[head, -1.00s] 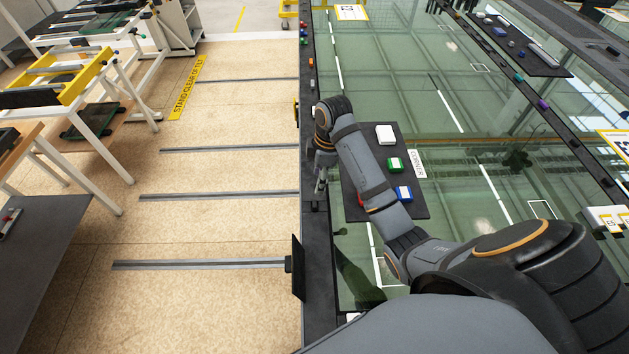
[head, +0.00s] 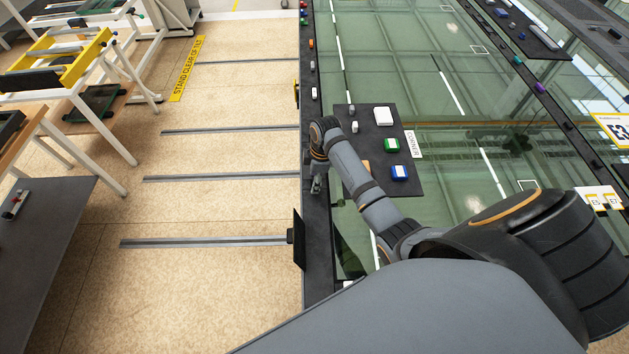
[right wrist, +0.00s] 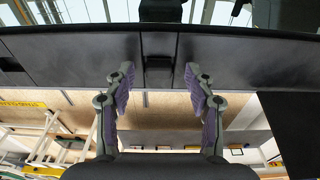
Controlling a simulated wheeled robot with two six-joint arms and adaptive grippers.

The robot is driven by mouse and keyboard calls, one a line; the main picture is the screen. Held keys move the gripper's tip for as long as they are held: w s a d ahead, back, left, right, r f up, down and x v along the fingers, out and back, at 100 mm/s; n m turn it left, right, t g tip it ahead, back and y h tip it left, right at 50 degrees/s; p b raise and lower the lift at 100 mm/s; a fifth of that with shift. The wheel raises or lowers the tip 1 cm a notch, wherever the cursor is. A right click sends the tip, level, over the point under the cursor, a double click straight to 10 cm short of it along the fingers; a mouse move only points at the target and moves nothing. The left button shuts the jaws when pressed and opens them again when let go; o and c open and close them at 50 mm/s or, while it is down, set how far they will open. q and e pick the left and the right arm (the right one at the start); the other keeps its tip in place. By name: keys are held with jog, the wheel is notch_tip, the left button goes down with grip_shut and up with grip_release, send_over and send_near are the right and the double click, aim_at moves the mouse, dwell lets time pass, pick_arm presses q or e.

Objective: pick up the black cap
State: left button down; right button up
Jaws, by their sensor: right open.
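My right gripper (head: 317,187) hangs at the left dark rail of the glass table in the head view, seen small and partly behind its own wrist. In the right wrist view the right gripper (right wrist: 159,88) is open and empty, its two purple-padded fingers apart. A small black block (right wrist: 158,64), which looks like the black cap, sits on the dark rail between and just beyond the fingertips. It appears untouched. Black on black makes its outline hard to tell. I cannot make it out in the head view. My left gripper is not in view.
A dark mat (head: 412,185) on the glass holds a white block (head: 383,116), a green block (head: 391,145) and a blue block (head: 399,172). Several small coloured caps sit along the rail (head: 308,75). A black upright plate (head: 299,240) stands at its near left side.

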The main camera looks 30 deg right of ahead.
jog(key=shift+w+f, duration=0.1)
jog(key=shift+f, duration=0.1)
jog(key=c, duration=0.8)
jog(key=shift+r, duration=0.1)
jog(key=shift+c, duration=0.2)
